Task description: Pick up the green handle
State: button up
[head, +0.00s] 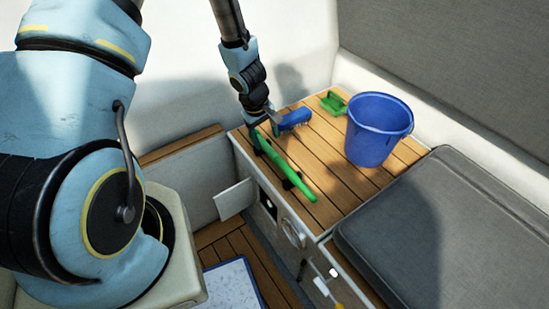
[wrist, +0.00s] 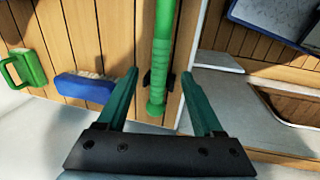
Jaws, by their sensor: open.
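The green handle (head: 286,163) is a long bar lying along the left edge of the slatted wooden top, with black holders by it. In the wrist view the green handle (wrist: 161,55) runs from the top edge down to a ribbed, rounded end. My gripper (head: 262,119) is at the far end of the handle in the head view. In the wrist view my gripper (wrist: 160,74) is open, with one finger on each side of the handle's ribbed end. I see gaps between the fingers and the handle. Whether the fingers reach down to its height is unclear.
A blue brush (head: 296,118) with pale bristles lies close to the right of my gripper. A green grip-shaped tool (head: 334,102) and a blue bucket (head: 372,140) stand farther right. A grey cushion (head: 470,230) is at the front right. The wood's middle is bare.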

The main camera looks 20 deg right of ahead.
aim_at(269, 149)
jog(key=shift+w+d+f, duration=0.1)
jog(key=shift+d+f, duration=0.1)
jog(key=shift+f, duration=0.85)
jog(key=shift+s+d+f, duration=0.1)
jog(key=shift+d+f, duration=0.05)
jog(key=shift+f, duration=0.85)
jog(key=shift+w+d+f, duration=0.1)
jog(key=shift+d+f, duration=0.1)
jog(key=shift+f, duration=0.85)
grip_shut()
